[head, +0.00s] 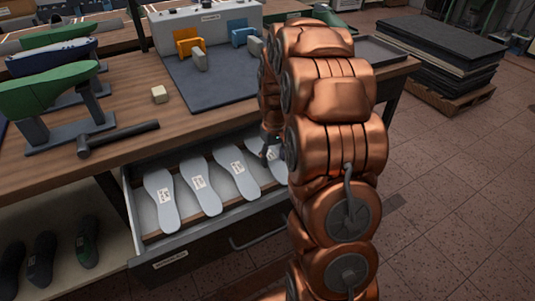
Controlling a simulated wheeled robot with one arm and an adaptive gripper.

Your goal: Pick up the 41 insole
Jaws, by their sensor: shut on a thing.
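Several pale grey insoles with small white labels lie side by side in an open drawer (180,253). From the left they are the first insole (159,181), the second insole (207,199) and the third insole (228,158). A further insole (277,168) at the right is mostly hidden behind my arm. The label numbers are too small to read, so I cannot tell which is 41. My gripper (268,150) is partly hidden by my arm, low at the drawer's right part. It is shut on the rightmost visible insole, as far as shows.
The wooden bench top above the drawer holds a hammer (115,138), green and blue shoe lasts on stands (60,90), a small pale block (159,94) and a dark mat (215,85). Dark lasts (42,255) stand on the lower shelf. Floor at right is clear before stacked sheets (440,55).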

